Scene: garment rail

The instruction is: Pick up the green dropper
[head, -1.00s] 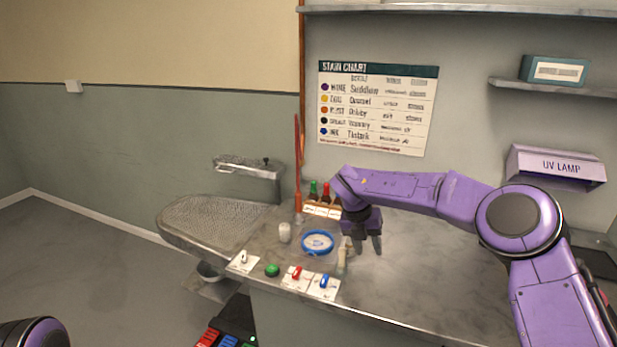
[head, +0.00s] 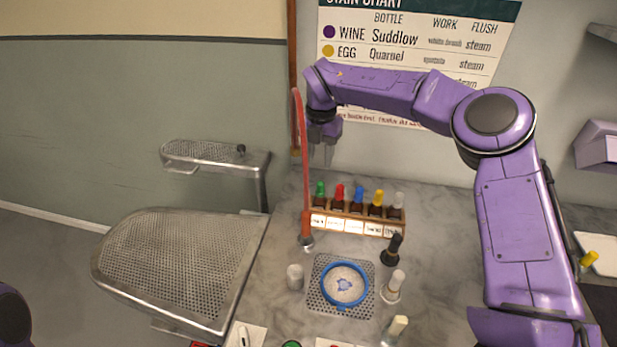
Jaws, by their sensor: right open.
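The green dropper (head: 320,189) stands upright at the left end of a small labelled rack (head: 345,226) on the grey bench, its green cap on top. Red, blue, yellow and white-capped droppers stand to its right in the same rack. My right gripper (head: 322,154) is open and empty, fingers pointing down. It appears just above the green cap in the picture, apart from it. My left gripper is out of view.
A thin red hose (head: 302,160) rises just left of the rack, close to my right gripper. A dark bottle (head: 392,249), a white cup (head: 295,277) and a blue hoop (head: 344,285) are in front. A perforated pressing board (head: 180,265) lies left.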

